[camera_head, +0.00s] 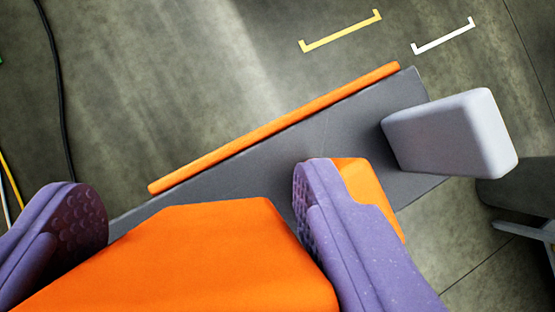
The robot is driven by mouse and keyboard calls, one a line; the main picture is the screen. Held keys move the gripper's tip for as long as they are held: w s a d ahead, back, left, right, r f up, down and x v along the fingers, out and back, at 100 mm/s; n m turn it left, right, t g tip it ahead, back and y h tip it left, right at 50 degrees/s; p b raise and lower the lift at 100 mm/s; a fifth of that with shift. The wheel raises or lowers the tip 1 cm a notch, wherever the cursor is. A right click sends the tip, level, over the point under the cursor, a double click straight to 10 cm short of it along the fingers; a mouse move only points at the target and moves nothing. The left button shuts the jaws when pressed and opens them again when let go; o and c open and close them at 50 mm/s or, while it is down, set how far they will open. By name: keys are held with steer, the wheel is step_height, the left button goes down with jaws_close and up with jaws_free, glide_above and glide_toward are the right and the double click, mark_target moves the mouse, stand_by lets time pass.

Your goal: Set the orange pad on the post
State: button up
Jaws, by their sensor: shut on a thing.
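My gripper (198,212) has two purple fingers, one at the lower left and one at the lower centre right. It is shut on the orange pad (190,262), a large flat-faced block that fills the space between the fingers at the bottom of the view. The pad's near end runs out of the picture. A pale grey rounded block (452,135), the only post-like thing in view, rises from the right end of a dark grey board (300,150). The pad is apart from it, to its lower left.
An orange strip (275,125) runs along the board's far edge. Another orange piece (368,190) shows partly behind my right finger. A grey object (520,195) stands at the right edge. A black cable (60,90) lies at left. The marked floor beyond is clear.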

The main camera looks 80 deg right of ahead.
mark_target(217, 204)
step_height(217, 204, down, 6)
steer(key=b, duration=0.4)
steer(key=shift+s+d+r, duration=0.1)
steer(key=shift+s+r, duration=0.05)
steer(key=shift+r, duration=0.05)
step_height(217, 204, down, 4)
steer(key=b, duration=0.3)
steer(key=shift+r, duration=0.15)
steer(key=o, duration=1.1)
steer(key=shift+c, duration=0.2)
